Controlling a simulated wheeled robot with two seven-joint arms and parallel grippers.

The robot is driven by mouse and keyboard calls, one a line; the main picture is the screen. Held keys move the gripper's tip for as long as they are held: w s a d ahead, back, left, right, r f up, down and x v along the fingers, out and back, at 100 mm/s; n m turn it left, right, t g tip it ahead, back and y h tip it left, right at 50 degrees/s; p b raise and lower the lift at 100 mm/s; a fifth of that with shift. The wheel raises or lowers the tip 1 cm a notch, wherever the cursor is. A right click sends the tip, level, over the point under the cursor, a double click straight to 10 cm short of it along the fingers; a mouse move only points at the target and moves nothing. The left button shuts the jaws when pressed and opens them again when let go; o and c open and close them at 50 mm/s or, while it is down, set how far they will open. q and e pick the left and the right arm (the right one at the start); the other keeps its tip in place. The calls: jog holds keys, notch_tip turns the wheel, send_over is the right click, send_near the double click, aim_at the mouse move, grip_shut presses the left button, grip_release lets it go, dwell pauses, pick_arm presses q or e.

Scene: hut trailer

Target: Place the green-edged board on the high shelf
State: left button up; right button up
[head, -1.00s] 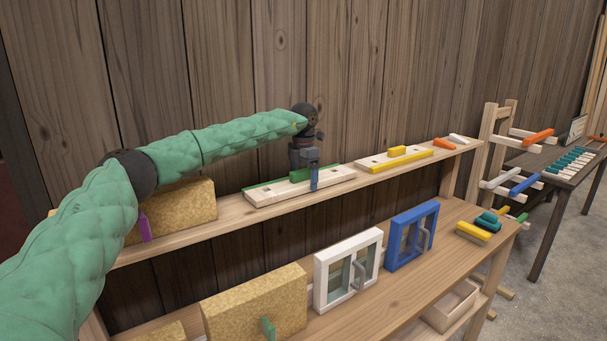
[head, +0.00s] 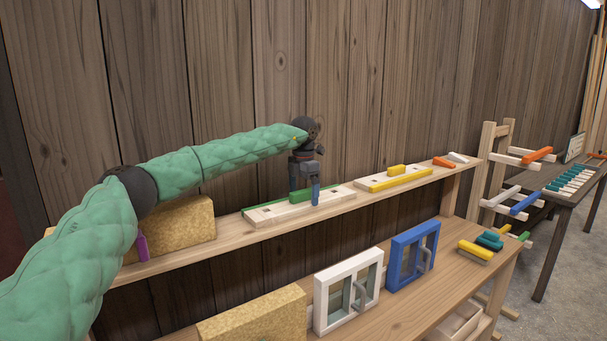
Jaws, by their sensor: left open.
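The green-edged board (head: 268,216) lies flat on the high shelf (head: 230,243). It is pale wood with a green strip along its back edge and a raised green block (head: 300,195) on top. My left gripper (head: 306,194) points down over this block. Its jaws are open, with one blue-grey finger in front of the block. The other finger is mostly hidden behind, so I cannot tell whether either finger touches the board. My right gripper does not show.
A yellow-edged board (head: 376,186) lies to the right on the same shelf. A tan block (head: 185,228) with a purple handle stands at the left. Below, the bench (head: 390,310) holds a white framed window (head: 322,300) and a blue one (head: 398,255). The plank wall is close behind.

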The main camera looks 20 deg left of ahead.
aim_at(304, 191)
pick_arm(q)
notch_tip(304, 191, up, 8)
jog(key=b, duration=0.3)
jog(key=shift+r, duration=1.05)
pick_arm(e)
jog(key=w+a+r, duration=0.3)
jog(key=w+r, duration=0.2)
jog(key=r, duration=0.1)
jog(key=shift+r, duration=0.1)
